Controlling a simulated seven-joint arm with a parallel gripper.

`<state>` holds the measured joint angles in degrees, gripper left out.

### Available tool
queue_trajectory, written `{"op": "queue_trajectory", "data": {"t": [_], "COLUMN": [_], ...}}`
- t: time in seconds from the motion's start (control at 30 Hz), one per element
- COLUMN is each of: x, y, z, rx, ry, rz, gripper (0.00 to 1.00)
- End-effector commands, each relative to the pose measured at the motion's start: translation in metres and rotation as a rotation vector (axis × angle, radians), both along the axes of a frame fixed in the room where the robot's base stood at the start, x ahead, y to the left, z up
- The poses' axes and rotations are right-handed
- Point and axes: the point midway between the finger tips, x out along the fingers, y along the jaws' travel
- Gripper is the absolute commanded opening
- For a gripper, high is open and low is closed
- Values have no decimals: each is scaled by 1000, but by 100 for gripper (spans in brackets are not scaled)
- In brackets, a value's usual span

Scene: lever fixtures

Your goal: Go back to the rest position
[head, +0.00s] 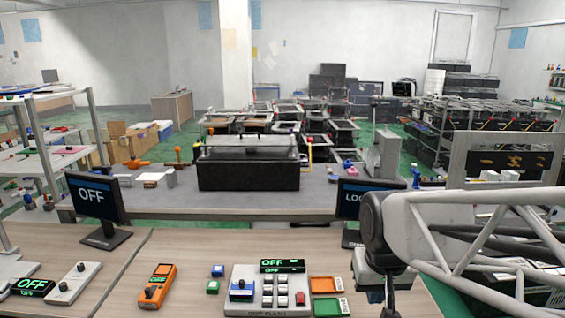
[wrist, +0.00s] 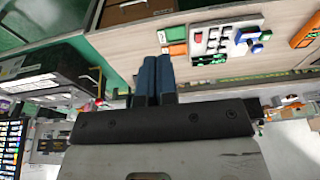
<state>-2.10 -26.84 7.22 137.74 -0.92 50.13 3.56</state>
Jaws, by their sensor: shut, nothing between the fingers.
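My gripper (head: 376,296) hangs over the right part of the wooden bench, to the right of the control panel. In the wrist view its two blue fingers (wrist: 157,62) lie side by side with nothing between them, so it is shut and empty. The control panel (head: 247,308) has white keys, a red button, a blue part at its left and a display (head: 282,266) reading OFF in green. It also shows in the wrist view (wrist: 203,58), apart from the fingers.
Orange and green trays (head: 326,285) lie between panel and gripper. One monitor (head: 92,200) reads OFF; another (head: 350,205) is partly hidden by my arm.

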Motion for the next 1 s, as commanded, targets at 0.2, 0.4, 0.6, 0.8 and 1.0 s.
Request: {"op": "queue_trajectory", "data": {"t": [0.2,0.4,0.6,0.8,1.0], "x": [-50,-81,-93,-94,-94], "y": [-10,-15,-16,-16,-16], "z": [5,5,4,4,4], "rx": [-2,-4,-5,-5,-5], "ry": [-17,-25,-27,-27,-27], "rz": [-3,-4,-4,-4,-4], "gripper": [0,0,0,0,0]}}
